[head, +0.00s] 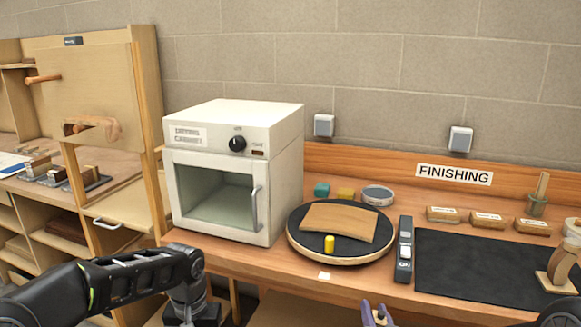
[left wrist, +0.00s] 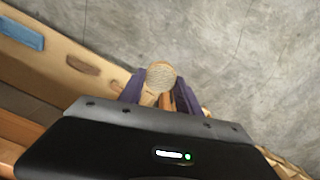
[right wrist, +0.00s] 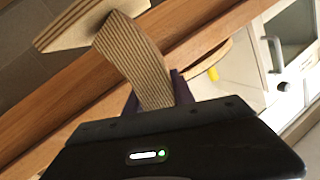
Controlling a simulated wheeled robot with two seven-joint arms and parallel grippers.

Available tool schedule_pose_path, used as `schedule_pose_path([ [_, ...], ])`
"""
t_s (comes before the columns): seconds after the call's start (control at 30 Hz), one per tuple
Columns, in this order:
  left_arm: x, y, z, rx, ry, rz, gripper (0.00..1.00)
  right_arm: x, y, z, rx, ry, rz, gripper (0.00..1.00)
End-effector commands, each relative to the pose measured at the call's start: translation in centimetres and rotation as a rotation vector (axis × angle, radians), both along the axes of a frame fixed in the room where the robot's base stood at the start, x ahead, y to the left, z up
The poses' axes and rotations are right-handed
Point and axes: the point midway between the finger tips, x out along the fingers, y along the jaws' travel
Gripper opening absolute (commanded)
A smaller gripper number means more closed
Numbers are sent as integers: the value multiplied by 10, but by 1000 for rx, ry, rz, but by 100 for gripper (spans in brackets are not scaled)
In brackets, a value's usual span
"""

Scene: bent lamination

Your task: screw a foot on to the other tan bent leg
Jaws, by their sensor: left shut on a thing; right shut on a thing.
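In the left wrist view my left gripper (left wrist: 160,98) is shut on a foot, whose pale round face (left wrist: 161,76) shows between the purple fingers over grey floor. I cannot see where a foot meets the leg.
A black turntable (head: 300,247) holds a curved tan panel (head: 338,222) and a yellow cylinder (head: 329,243). A white cabinet (head: 235,135) stands left of it. A black mat (head: 470,265) lies right, with a bent wooden piece (head: 560,265) at its edge. Labelled blocks (head: 487,219) stand behind.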

Motion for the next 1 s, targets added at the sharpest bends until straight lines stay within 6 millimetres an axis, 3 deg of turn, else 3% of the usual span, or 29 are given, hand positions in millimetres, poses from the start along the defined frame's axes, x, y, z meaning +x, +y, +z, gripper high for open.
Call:
schedule_pose_path([
  [0.63, 0, 0, 1, 0, 0, 0, 3, -5, 8, -3, -2, 0, 36, 0],
  [0.87, 0, 0, 1, 0, 0, 0, 3, -28, 40, -18, 0, 3, 182, 0],
  [1.0, 0, 0, 1, 0, 0, 0, 3, -49, 70, -31, 2, 4, 318, 0],
])
